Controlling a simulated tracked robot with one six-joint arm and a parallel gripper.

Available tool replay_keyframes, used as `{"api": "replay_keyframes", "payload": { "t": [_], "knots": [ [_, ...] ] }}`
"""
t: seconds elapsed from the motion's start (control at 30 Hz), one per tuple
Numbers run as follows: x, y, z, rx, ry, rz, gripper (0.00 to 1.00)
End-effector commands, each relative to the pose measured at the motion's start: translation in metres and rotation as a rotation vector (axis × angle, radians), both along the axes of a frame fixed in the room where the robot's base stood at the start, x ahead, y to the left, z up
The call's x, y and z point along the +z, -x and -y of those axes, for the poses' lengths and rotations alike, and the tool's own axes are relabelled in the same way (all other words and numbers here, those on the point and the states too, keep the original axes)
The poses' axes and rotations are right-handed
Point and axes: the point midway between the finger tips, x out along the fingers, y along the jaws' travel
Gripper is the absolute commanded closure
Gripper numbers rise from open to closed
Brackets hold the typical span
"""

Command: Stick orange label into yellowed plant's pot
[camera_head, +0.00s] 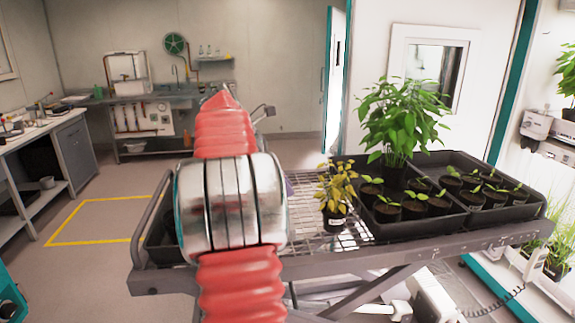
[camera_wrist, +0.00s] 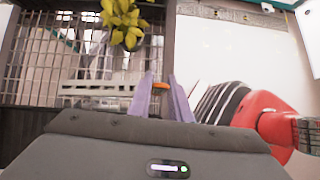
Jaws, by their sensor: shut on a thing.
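The yellowed plant (camera_head: 338,185) stands in a small dark pot (camera_head: 335,222) with a white tag on its front, on the wire-mesh cart top. Its yellow leaves (camera_wrist: 124,22) show at the top of the wrist view, left of my fingers; its pot is not clear there. My gripper (camera_wrist: 162,92) has two purple fingers shut on the small orange label (camera_wrist: 161,87), seen between the tips. The label is apart from the plant. In the head view my arm hides most of my gripper and the label.
The cart (camera_head: 450,240) also carries a black tray (camera_head: 400,233) of seedling pots, right of the yellowed plant, and a tall green plant (camera_head: 398,115) behind. The mesh (camera_head: 300,215) left of the pot looks clear. A sink bench (camera_head: 150,97) stands far back.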

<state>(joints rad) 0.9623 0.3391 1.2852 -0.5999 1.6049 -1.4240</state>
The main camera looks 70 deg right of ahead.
Motion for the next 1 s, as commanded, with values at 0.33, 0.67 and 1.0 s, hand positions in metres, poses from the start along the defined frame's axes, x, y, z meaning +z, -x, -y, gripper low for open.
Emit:
{"api": "replay_keyframes", "payload": {
  "t": [0.33, 0.67, 1.0],
  "knots": [
    [-0.061, -0.077, -0.115, -0.086, -0.004, -0.002, 0.98],
    [-0.117, -0.147, -0.221, -0.179, -0.004, -0.005, 0.98],
    [-0.173, -0.22, -0.331, -0.279, -0.001, -0.008, 0.98]
  ]
}}
